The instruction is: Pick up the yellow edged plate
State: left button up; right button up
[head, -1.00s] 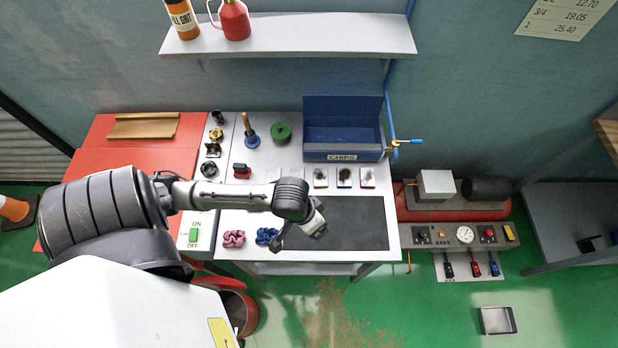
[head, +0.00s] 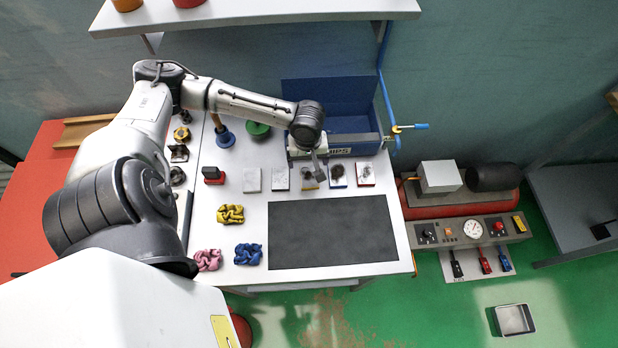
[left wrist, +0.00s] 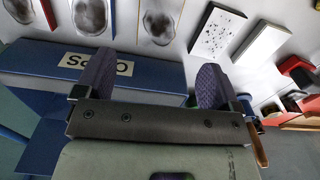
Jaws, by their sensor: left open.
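The yellow edged plate (head: 310,179) lies on the white cart top, third from the left in a row of plates. It has a dark smudge, and my gripper partly covers it in the head view. In the left wrist view the plate (left wrist: 160,18) shows at the top, cut by the frame edge. My left gripper (head: 312,165) is above the row, close to this plate and in front of the blue chips bin (head: 352,141). In the left wrist view the gripper (left wrist: 154,78) is open, with nothing between its two fingers. My right gripper is not in view.
A blue edged plate (head: 337,176) and a red edged plate (head: 365,175) lie to the right, a speckled one (head: 281,179) to the left. A dark mat (head: 333,232) lies clear in front. Yellow (head: 231,214), pink (head: 207,260) and blue (head: 248,254) cloths lie left.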

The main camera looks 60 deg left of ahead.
aim_at(309, 174)
pick_arm(q)
jog(key=shift+f, duration=1.95)
jog(key=f, duration=0.1)
jog(key=f+b, duration=0.1)
jog(key=f, duration=0.2)
jog(key=shift+w+a, duration=0.2)
jog(key=shift+w, duration=0.05)
jog(key=shift+f, duration=0.5)
jog(key=c, duration=1.3)
jog(key=shift+c, duration=0.4)
jog(key=shift+r, duration=0.15)
